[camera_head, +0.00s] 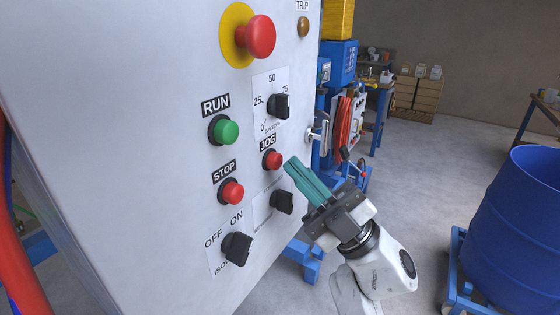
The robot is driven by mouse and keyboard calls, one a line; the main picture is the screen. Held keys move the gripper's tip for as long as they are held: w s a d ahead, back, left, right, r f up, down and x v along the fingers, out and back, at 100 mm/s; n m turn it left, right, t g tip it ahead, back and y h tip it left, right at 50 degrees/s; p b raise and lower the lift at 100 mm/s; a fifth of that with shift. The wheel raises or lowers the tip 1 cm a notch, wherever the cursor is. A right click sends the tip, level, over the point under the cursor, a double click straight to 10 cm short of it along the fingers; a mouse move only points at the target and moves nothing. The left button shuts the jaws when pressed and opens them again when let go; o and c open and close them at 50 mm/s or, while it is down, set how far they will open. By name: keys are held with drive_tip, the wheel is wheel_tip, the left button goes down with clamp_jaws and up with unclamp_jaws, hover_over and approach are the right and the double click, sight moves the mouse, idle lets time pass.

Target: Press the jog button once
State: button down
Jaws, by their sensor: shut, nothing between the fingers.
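The jog button (272,159) is a small red button in a black ring, under the JOG label (268,141) on the grey control panel (150,120). My gripper (292,164) has teal fingers, shut and empty. Its fingertips are just right of the jog button in the picture, pointing toward the panel. I cannot tell whether they touch the button; its red face shows fully.
A green RUN button (225,131), a red STOP button (231,192), a large red mushroom button (256,37) and black knobs (279,106) surround it. A black selector (282,202) sits below the jog button. A blue drum (515,230) stands at right.

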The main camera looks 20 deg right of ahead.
drive_tip(key=shift+w+a, duration=0.35)
drive_tip(key=shift+w, duration=0.05)
idle(0.8)
drive_tip(key=shift+s+d, duration=0.1)
drive_tip(key=shift+s+d+p, duration=0.3)
drive_tip(key=shift+s+d, duration=0.15)
drive_tip(key=shift+s, duration=0.2)
drive_tip(key=shift+s+d, duration=0.1)
drive_tip(key=s+d, duration=0.1)
drive_tip(key=s, duration=0.1)
drive_tip(key=s+d+p, duration=0.1)
drive_tip(key=s, duration=0.1)
drive_tip(key=shift+d, duration=0.4)
drive_tip(key=shift+w, duration=0.1)
idle(0.7)
